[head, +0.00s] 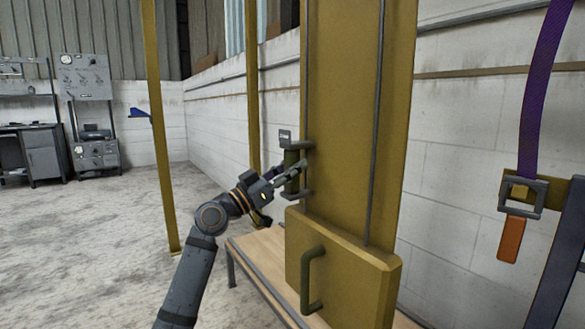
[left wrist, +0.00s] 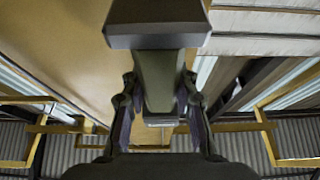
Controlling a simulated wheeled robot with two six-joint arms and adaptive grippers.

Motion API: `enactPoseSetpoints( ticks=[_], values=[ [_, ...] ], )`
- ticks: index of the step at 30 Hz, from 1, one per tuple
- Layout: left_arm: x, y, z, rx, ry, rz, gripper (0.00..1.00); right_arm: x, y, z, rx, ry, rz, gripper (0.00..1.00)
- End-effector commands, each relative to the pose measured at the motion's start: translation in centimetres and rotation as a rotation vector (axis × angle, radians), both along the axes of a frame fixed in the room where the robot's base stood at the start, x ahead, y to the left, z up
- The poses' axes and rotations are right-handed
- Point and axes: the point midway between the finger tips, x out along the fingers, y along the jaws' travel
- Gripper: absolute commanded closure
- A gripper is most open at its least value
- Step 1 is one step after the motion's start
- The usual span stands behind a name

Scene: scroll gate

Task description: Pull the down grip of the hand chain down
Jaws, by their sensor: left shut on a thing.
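A yellow upright post (head: 345,120) has two thin dark lines of the hand chain along it, on the left (head: 305,80) and right (head: 376,110). A dark green grip (head: 292,158) with grey end pieces sits at the left line, at mid height of the post. My left gripper (head: 287,177) reaches it from the left and is shut on it. In the left wrist view the grip (left wrist: 158,80) stands between the two fingers (left wrist: 160,115). I cannot read any marking that tells whether it is the down grip. My right gripper is not in view.
A yellow box with a dark green handle (head: 312,280) is at the post's foot, above a wooden bench (head: 262,250). A purple strap (head: 540,90) with a buckle and orange end hangs at the right. Open concrete floor (head: 90,240) lies at the left.

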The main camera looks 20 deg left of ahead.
Motion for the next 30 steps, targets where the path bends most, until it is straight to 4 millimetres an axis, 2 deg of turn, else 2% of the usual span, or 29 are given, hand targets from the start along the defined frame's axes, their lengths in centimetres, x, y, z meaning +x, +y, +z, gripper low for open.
enactPoseSetpoints(
  ticks=[1,4,5,10,21,23,30],
  values=[
    [0.1,-0.2,-0.8,0.007,0.013,-0.007,1.00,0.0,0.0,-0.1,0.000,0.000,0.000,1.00],
    [0.1,-0.2,-0.9,0.007,0.015,-0.007,1.00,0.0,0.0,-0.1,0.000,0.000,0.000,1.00],
    [0.1,-0.2,-0.9,0.007,0.015,-0.007,0.69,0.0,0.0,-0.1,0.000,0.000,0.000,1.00],
    [0.1,-0.1,-0.7,0.005,0.011,-0.006,0.47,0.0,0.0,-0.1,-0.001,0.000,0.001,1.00],
    [-0.4,0.4,-0.8,0.005,0.008,0.000,0.47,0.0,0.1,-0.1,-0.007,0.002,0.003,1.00],
    [-1.1,0.9,-1.2,0.007,0.008,0.001,0.47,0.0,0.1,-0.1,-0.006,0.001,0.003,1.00],
    [-5.3,4.2,-3.5,0.013,0.014,0.000,0.47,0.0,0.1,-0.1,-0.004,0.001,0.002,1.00]
  ],
)
